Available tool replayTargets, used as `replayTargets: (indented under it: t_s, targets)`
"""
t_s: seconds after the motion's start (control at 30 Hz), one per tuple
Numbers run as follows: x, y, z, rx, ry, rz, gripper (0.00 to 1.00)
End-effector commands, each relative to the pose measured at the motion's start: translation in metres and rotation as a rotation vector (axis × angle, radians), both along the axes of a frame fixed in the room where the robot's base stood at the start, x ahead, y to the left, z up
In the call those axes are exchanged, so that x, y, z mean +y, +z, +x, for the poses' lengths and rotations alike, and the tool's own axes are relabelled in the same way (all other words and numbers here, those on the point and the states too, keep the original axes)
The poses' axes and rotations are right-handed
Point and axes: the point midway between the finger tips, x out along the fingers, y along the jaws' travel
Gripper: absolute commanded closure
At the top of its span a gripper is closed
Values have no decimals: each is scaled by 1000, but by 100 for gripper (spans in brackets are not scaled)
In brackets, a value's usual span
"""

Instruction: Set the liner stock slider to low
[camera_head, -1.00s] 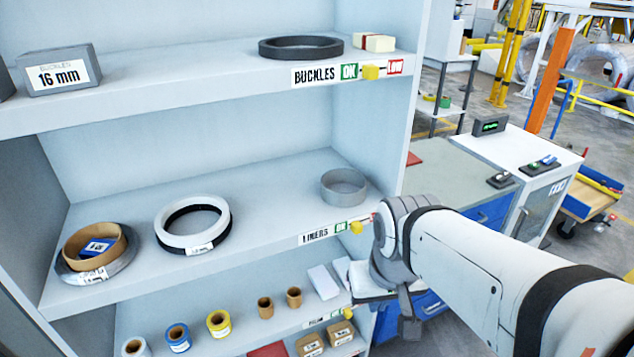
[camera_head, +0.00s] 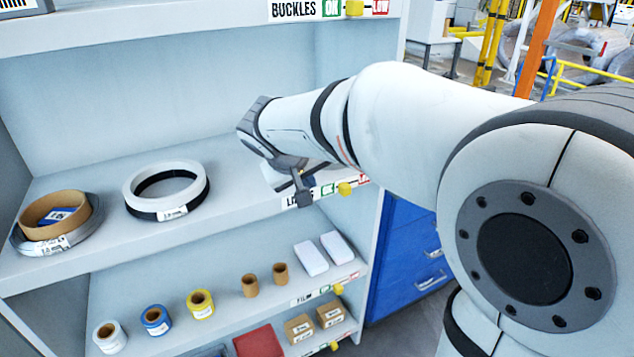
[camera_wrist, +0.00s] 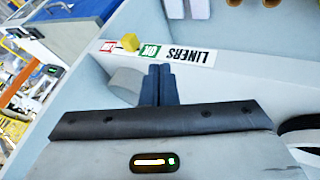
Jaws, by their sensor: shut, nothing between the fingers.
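The liners slider is a small yellow block (camera_head: 345,188) on the front edge of the middle shelf. It sits between the green OK mark and the red LOW mark, close beside OK. It also shows in the wrist view (camera_wrist: 130,42), where the LINERS label (camera_wrist: 190,56) appears upside down with LOW to the left. My gripper (camera_wrist: 160,69) is shut and empty. Its dark fingertips appear just below the OK mark in the wrist view, to the right of the slider and apart from it.
White and black rings (camera_head: 166,190) and a brown ring (camera_head: 55,213) lie farther left. The buckles slider (camera_head: 354,8) is above, the film slider (camera_head: 338,288) below. A blue cabinet (camera_head: 408,250) stands right.

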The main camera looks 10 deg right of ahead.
Motion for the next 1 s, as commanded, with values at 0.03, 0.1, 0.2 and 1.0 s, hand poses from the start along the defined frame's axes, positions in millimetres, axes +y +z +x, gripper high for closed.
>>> replayTargets:
  t_s: [0.03,0.1,0.2,1.0]
  targets:
    - [2,0,2,-5,3,-2,100]
    - [2,1,3,-7,3,-4,100]
    - [2,2,2,-6,3,-3,100]
    - [-45,-78,56,-4,-1,-2,100]
